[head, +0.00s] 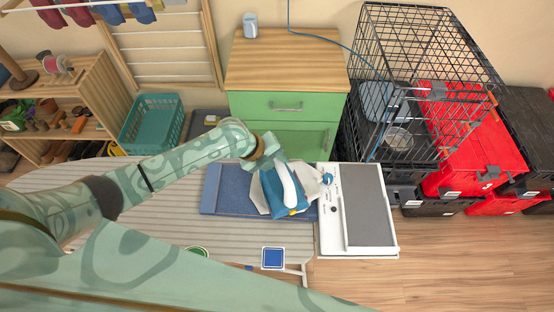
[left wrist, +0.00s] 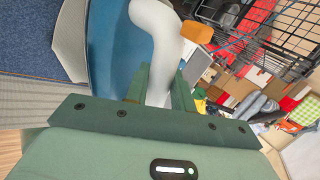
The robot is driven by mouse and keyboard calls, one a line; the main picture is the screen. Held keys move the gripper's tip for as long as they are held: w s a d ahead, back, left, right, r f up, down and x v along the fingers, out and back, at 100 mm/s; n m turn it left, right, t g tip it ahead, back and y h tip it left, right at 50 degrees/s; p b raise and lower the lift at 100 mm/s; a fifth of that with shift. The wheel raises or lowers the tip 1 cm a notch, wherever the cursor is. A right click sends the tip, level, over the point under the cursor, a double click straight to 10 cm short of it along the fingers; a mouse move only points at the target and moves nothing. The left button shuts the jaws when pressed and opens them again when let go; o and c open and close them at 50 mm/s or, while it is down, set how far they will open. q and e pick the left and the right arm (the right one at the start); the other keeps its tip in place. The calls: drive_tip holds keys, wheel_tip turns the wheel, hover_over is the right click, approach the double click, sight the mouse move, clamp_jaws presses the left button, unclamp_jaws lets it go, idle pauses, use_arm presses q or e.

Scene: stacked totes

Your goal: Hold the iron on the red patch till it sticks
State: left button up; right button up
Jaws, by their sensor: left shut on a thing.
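My left gripper (head: 276,168) is shut on the white handle (head: 290,186) of a blue iron (head: 270,188). In the left wrist view the fingers (left wrist: 160,90) close around that handle (left wrist: 158,35), with the iron's blue body (left wrist: 128,50) beside it. The iron is over the right part of a dark blue pad (head: 232,190) on the striped ironing board (head: 140,200). A pale grey shape (head: 312,183) shows around the iron; I cannot tell whether it is cloth. No red patch shows; the iron may hide it. My right gripper is not in view.
A white unit with a grey top (head: 363,210) stands right of the pad. A blue square with a pale border (head: 273,258) lies near the board's front edge. Behind are a green drawer cabinet (head: 285,105) and a black wire crate (head: 400,60). Red totes (head: 470,150) stand at right.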

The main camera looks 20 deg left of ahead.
use_arm(q)
drive_tip(key=shift+f+b, duration=0.4)
idle(0.3)
drive_tip(key=shift+s+f, duration=0.25)
drive_tip(key=shift+f, duration=0.1)
idle(6.8)
